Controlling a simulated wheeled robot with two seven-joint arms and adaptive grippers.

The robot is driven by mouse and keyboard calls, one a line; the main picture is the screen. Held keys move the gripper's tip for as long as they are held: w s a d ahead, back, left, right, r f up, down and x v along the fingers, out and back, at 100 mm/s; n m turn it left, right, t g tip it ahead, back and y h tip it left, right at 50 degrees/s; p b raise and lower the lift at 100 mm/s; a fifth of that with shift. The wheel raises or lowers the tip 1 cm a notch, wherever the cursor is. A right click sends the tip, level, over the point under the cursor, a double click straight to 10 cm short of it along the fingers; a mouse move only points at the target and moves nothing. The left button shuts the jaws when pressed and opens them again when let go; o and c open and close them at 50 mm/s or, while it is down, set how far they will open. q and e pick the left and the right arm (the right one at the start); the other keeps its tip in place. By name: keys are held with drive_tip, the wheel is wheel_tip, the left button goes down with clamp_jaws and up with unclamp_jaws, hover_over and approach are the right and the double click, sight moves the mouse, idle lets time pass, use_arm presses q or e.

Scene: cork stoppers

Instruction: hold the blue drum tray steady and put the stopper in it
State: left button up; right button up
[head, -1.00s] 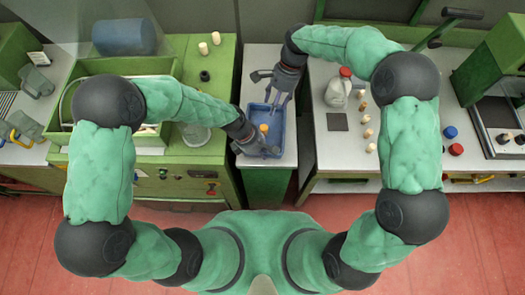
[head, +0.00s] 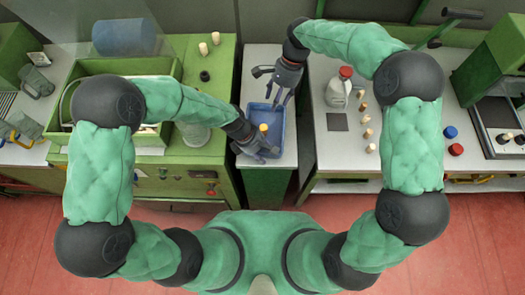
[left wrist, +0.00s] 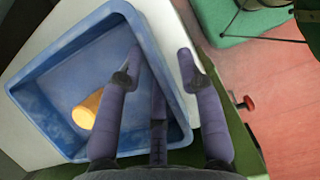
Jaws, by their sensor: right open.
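The blue drum tray (head: 281,128) stands on a narrow white-topped stand. The orange-tan stopper (head: 264,128) is inside it, near its front-left part. In the left wrist view the stopper (left wrist: 87,110) lies against the tray floor, apart from my fingers. My left gripper (head: 271,148) is at the tray's front end. In the left wrist view its fingers (left wrist: 160,58) are spread, one inside the tray (left wrist: 60,55) and one outside, with the wall between them and a gap showing. My right gripper (head: 278,102) is open and empty over the tray's back part.
A green workbench with a green bin (head: 170,68) stands left of the stand. The right bench holds a white jug with a red cap (head: 338,92), a dark square (head: 337,122) and several corks (head: 366,133). Red and blue caps lie farther right.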

use_arm(q)
drive_tip(key=v, duration=1.2)
drive_tip(key=shift+r, duration=0.15)
